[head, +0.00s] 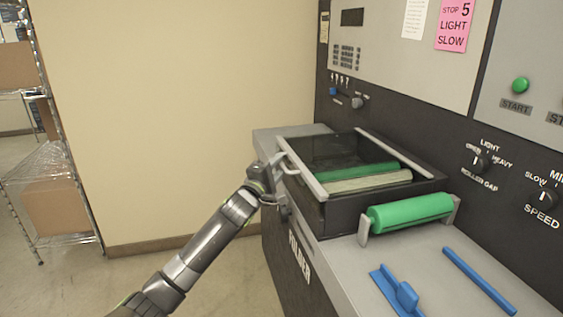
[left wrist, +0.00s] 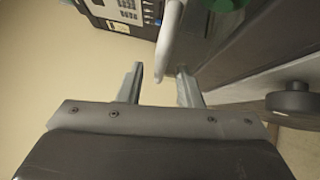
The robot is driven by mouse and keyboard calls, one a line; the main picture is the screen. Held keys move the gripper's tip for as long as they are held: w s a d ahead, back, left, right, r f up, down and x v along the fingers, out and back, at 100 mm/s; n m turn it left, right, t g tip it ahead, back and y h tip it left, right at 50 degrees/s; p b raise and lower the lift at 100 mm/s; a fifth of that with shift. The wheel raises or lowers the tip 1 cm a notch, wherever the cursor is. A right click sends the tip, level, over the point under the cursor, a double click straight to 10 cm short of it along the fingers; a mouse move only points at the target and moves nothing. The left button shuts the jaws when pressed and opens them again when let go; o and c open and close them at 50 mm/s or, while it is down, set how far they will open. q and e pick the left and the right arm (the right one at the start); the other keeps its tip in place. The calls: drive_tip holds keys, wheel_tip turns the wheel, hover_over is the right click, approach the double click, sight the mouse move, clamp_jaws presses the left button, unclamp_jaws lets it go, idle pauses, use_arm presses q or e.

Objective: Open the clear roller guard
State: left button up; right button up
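The clear roller guard (head: 345,147) is a dark, see-through panel with pale metal side rails. It lies over the roller housing, and a green roller and a pale roller show under it. Its pale curved handle (head: 286,161) sticks out at the left side. My left gripper (head: 273,163) is at this handle. In the left wrist view the fingers (left wrist: 160,80) are spread apart, and the handle (left wrist: 171,42) reaches down between or just beyond the tips. I cannot tell if a finger touches it. My right gripper is not in view.
The black housing (head: 385,202) sits on the grey machine bed. A green roller (head: 410,212) stands in front, near blue guides (head: 402,292). A dark knob (left wrist: 290,98) is close to my left gripper at the right. A wire rack (head: 55,190) stands far left; the floor between is clear.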

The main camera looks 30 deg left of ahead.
use_arm(q)
drive_tip(key=shift+w+a+r, duration=0.1)
drive_tip(key=shift+w, duration=0.6)
drive_tip(key=shift+w+a+r, duration=0.1)
drive_tip(key=shift+w, duration=0.55)
drive_tip(key=shift+c, duration=0.3)
clamp_jaws()
